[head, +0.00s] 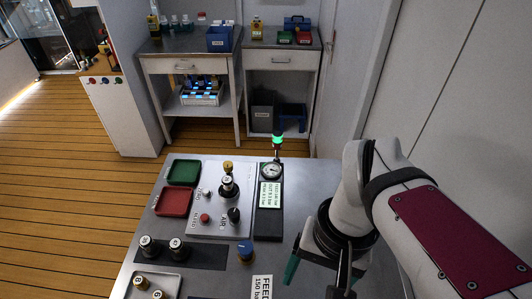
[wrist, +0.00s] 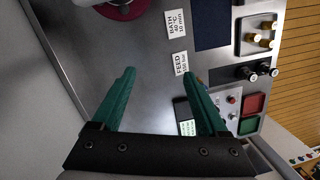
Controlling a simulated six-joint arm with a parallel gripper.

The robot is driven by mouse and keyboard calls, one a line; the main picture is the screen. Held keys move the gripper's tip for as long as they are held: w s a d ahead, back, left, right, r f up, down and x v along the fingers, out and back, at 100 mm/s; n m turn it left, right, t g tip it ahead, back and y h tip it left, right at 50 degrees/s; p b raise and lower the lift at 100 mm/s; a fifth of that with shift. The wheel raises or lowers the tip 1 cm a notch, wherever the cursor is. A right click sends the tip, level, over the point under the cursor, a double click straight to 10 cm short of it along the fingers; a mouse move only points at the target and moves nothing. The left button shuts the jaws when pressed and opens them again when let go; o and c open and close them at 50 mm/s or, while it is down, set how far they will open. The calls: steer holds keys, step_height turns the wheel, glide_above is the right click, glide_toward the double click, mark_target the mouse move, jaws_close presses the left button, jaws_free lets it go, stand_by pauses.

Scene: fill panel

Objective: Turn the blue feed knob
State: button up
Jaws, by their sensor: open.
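The blue feed knob (head: 245,250) stands upright on the grey bench in the head view, just behind a white FEED label (head: 262,288). My gripper (head: 318,281) is to the right of the knob, pointing down, with its green fingers apart and nothing between them. In the wrist view my open gripper (wrist: 159,75) is over bare bench, and the FEED label (wrist: 180,64) lies just beyond the fingertips.
A panel (head: 208,225) with a black knob (head: 234,215) and red button stands left of a display (head: 270,195) and gauge (head: 271,170). Green (head: 184,172) and red (head: 173,203) trays, a lit green lamp (head: 278,138) and black-and-silver cylinders (head: 178,247) are around it.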

steer(key=w+a+r+n+g+h, duration=0.1)
steer(key=w+a+r+n, duration=0.15)
steer(key=w, duration=0.45)
steer(key=n+g+h, duration=0.1)
steer(key=n+h, duration=0.1)
steer(key=n, duration=0.3)
glide_above(245, 246)
steer(key=w+d, duration=0.1)
steer(key=d, duration=0.2)
step_height(245, 246, down, 4)
steer(key=r, duration=0.1)
steer(key=w+a+f+n+h, duration=0.1)
steer(key=w+a+f+n, duration=0.25)
steer(key=a+f, duration=0.35)
steer(key=shift+m+g, duration=0.3)
steer(key=x, duration=1.4)
steer(key=shift+d+f, duration=0.3)
steer(key=shift+w, duration=0.1)
steer(key=shift+c, duration=0.4)
